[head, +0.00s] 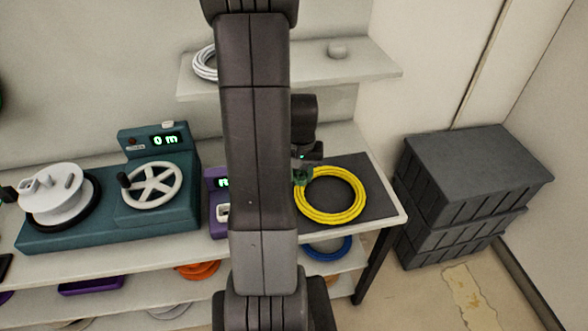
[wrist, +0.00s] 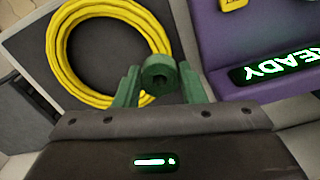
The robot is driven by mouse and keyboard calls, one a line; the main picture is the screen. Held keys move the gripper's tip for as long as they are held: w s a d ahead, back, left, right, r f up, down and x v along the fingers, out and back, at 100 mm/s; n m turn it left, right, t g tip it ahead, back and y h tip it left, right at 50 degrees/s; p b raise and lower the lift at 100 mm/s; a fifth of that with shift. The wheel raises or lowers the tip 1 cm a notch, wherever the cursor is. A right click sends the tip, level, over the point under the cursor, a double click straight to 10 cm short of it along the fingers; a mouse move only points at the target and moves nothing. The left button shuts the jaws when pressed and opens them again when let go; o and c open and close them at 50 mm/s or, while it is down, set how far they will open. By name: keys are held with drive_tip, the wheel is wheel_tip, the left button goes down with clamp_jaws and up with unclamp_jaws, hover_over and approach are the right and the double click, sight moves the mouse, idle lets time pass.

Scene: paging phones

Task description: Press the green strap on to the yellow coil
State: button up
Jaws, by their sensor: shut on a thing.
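The yellow coil (head: 331,195) lies flat on a dark mat at the right end of the table. In the wrist view the coil (wrist: 66,60) fills the upper left. My gripper (head: 302,172) is over the coil's left edge in the head view. In the wrist view my gripper (wrist: 160,88) is shut on the green strap (wrist: 159,69), a small rolled piece between the two greenish fingers. The strap overlaps the coil's near right edge in that view. I cannot tell whether it touches the coil.
A purple device (wrist: 235,35) with a READY display stands beside the mat (head: 376,203). A teal winding machine (head: 62,225) is at the left. A shelf (head: 363,67) hangs above the table. Dark crates (head: 470,185) stand on the floor at the right. My arm hides the middle.

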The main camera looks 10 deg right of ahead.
drive_tip(key=shift+f+b, duration=2)
drive_tip(key=shift+f, duration=0.85)
drive_tip(key=shift+f, duration=0.3)
drive_tip(key=o, duration=1.5)
drive_tip(key=shift+r, duration=0.2)
drive_tip(key=shift+r+p, duration=2.25)
drive_tip(key=shift+r, duration=1.1)
